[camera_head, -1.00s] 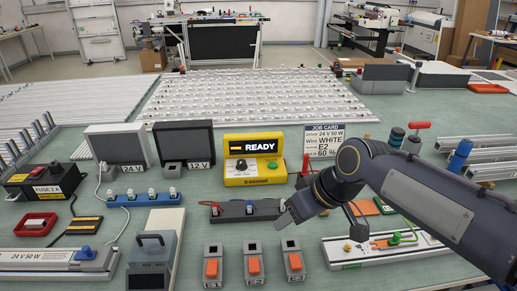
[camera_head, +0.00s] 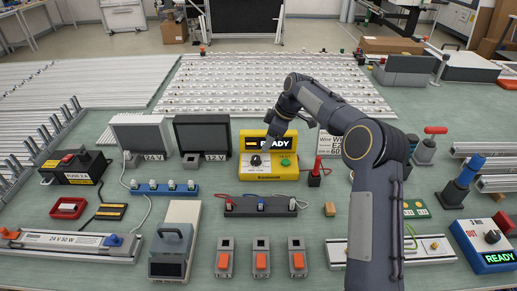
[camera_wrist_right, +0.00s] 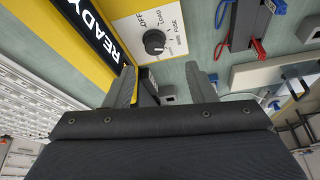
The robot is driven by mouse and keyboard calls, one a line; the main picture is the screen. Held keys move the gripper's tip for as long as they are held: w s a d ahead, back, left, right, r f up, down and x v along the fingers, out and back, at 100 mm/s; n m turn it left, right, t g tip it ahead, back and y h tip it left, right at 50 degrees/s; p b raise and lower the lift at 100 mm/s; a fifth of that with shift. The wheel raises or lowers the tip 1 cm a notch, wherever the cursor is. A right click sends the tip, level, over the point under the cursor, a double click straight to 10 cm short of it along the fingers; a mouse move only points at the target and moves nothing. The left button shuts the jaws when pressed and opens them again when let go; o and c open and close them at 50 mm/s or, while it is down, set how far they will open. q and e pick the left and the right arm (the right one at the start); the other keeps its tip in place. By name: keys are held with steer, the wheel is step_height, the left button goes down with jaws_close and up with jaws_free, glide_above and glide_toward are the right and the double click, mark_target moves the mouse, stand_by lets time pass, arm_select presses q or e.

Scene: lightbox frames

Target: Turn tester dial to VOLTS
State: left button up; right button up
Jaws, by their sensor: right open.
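The yellow tester (camera_head: 270,187) stands on the bench with a READY screen. Its black dial (camera_head: 255,161) sits on a white plate on the front face. In the right wrist view the dial (camera_wrist_right: 154,42) is round with a pale mark, and OFF, LOAD and FUSE can be read around it; I cannot read VOLTS. My right gripper (camera_head: 268,146) is just above the dial, in front of the screen. In the right wrist view my right gripper (camera_wrist_right: 166,78) has its fingers apart and empty, with the dial beyond the tips, not touched. My left gripper is out of view.
A card (camera_head: 332,142) is partly hidden by my right arm. A blue READY box (camera_head: 484,245) is at the right.

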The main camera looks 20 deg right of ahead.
mark_target(257, 157)
steer(key=shift+n, duration=0.3)
steer(key=x, duration=0.3)
steer(key=p+x, duration=0.1)
steer(key=x, duration=0.2)
steer(key=w+x, duration=0.1)
steer(key=x, duration=0.2)
steer(key=shift+f+p, duration=0.2)
steer(key=shift+p, duration=0.15)
steer(key=c, duration=1)
